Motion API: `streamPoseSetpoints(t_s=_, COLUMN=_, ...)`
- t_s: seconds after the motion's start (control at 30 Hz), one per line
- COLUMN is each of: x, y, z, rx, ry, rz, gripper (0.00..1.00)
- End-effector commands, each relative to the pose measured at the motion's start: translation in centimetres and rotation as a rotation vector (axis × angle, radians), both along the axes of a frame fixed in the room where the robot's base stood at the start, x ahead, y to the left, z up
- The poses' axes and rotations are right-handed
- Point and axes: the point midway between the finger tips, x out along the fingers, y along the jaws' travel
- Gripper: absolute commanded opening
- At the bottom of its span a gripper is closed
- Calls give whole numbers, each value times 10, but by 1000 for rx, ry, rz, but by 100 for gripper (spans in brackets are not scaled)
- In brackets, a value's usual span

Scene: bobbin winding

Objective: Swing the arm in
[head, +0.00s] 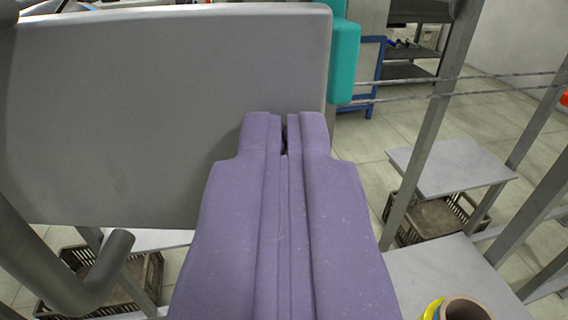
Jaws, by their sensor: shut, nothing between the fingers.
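My gripper (284,140) is purple and reaches up from the bottom middle of the head view. Its two fingers are shut together with nothing between them. Its tips lie in front of the lower right part of a large flat grey panel (160,100). I cannot tell whether they touch it. A bent grey bar (85,290) with a rounded end shows at the lower left. I cannot tell which part is the arm that the task names.
A teal block (343,55) stands at the panel's right edge. Grey posts (430,120) and two thin rods (460,86) cross the right side. A bobbin (465,308) sits on a light shelf (440,270) at the lower right. Brown crates (435,218) stand on the tiled floor.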

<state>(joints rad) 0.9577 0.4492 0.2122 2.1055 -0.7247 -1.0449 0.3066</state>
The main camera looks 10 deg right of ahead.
Motion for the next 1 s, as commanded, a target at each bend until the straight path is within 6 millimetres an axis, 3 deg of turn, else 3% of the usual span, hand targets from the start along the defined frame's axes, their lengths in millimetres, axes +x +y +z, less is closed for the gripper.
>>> streamPoseSetpoints(t_s=0.13, x=21, y=-5, z=4, rx=2, ry=-2, rz=51, gripper=0)
streamPoseSetpoints(t_s=0.4, x=84, y=-12, z=5, rx=1, ry=-2, rz=220, gripper=0)
streamPoseSetpoints(t_s=0.5, x=95, y=-12, z=2, rx=0, ry=0, rz=252, gripper=0)
streamPoseSetpoints(t_s=1.0, x=101, y=-9, z=4, rx=-2, ry=-8, rz=266, gripper=0)
